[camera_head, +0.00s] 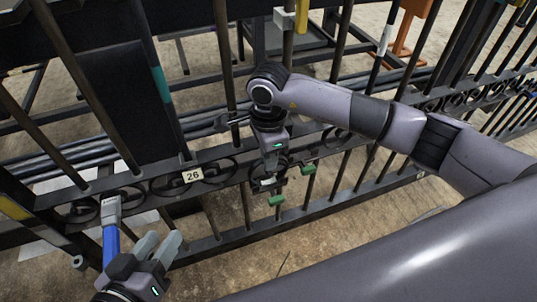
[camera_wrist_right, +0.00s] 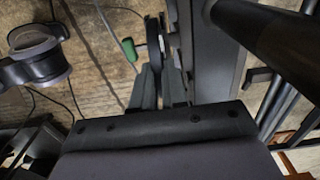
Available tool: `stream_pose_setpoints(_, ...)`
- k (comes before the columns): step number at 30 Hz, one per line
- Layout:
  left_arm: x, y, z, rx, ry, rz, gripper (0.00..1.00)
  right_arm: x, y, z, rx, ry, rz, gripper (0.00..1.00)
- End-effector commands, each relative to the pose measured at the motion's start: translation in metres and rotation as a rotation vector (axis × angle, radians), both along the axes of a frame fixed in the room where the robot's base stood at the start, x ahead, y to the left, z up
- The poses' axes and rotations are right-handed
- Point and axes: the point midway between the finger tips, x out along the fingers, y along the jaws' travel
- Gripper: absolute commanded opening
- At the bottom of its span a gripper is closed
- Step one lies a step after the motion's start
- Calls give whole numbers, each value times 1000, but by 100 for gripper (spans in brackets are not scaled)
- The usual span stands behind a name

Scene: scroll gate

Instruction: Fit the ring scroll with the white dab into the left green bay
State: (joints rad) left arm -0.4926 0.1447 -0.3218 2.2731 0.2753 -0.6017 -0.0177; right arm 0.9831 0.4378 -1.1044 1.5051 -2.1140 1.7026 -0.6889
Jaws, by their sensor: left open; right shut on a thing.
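My right gripper (camera_head: 270,170) points down at the front of the dark gate. It is shut on a dark ring scroll, whose white dab (camera_head: 267,182) shows just below the fingers. In the right wrist view the fingers (camera_wrist_right: 160,88) close on a thin dark curved edge of the ring scroll (camera_wrist_right: 153,38). Green clips (camera_head: 276,200) sit below and right of the scroll; one also shows in the right wrist view (camera_wrist_right: 129,48). I cannot tell whether the scroll is seated in the bay. My left gripper (camera_head: 158,248) is open and empty at the lower left.
The gate's lower rail (camera_head: 235,238) and vertical bars surround the right gripper. A "26" tag (camera_head: 192,175) marks the scroll band. An orange stand (camera_head: 408,30) is behind the gate.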

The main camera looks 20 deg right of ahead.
Motion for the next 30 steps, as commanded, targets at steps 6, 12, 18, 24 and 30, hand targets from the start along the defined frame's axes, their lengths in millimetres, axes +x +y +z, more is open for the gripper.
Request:
stream_pose_setpoints(6,0,0,-2,0,0,-1,43,0,0,-3,0,-1,0,0)
stream_pose_setpoints(12,0,0,-4,-1,-1,-1,43,0,0,-5,0,-1,0,0)
stream_pose_setpoints(18,0,0,-6,-1,-1,-1,43,0,0,-8,0,-1,0,0)
stream_pose_setpoints(24,0,0,-7,-1,-1,-1,43,0,0,-10,0,-1,0,0)
stream_pose_setpoints(30,0,0,-9,-1,-2,1,43,0,0,-12,0,-1,0,0)
